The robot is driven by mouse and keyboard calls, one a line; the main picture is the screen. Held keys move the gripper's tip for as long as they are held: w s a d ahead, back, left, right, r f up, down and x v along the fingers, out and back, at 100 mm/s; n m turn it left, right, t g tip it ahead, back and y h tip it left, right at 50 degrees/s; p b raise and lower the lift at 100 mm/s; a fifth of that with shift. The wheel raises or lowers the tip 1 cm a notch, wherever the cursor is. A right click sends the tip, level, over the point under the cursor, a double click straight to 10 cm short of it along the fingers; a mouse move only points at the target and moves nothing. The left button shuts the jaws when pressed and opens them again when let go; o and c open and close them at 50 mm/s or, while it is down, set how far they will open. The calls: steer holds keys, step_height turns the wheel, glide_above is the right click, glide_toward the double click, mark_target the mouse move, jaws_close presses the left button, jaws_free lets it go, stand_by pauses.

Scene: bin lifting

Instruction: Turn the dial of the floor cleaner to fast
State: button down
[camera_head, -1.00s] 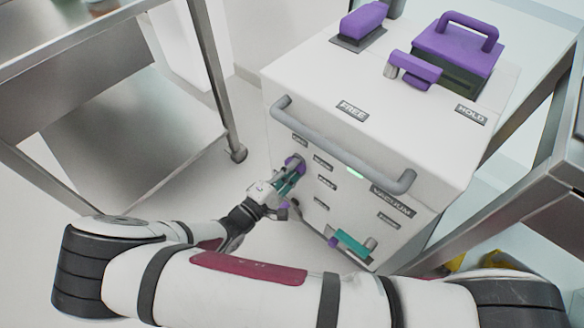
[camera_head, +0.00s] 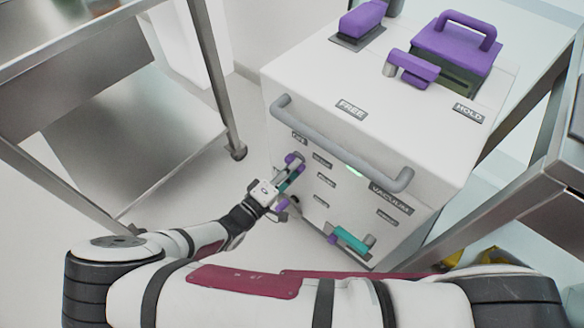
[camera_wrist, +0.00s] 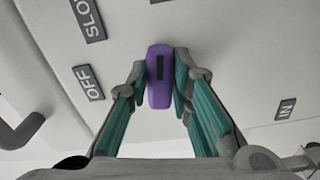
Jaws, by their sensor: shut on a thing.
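The floor cleaner (camera_head: 330,110) is a white box with a grey front handle. Its dial is a purple knob (camera_wrist: 159,92) with a dark mark, centred in the wrist view; in the head view a purple part of it (camera_head: 290,158) shows at the upper left of the front panel. My gripper (camera_wrist: 161,78) has its teal-padded fingers on either side of the dial, shut on it. In the wrist view the OFF label (camera_wrist: 83,82) and the SLOW label (camera_wrist: 88,20) lie left of the dial. I cannot read a FAST label. In the head view my gripper (camera_head: 293,170) partly hides the dial.
Purple-handled parts (camera_head: 458,45) stand on the cleaner's top. A metal cart (camera_head: 130,150) stands at left and a metal table (camera_head: 550,190) at right. Floor is clear between the left cart and the cleaner.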

steer(key=c, duration=1.4)
jaws_free()
steer(key=shift+c, duration=0.2)
steer(key=v, duration=0.7)
steer(key=shift+s+a, duration=0.15)
steer(key=shift+s, duration=0.1)
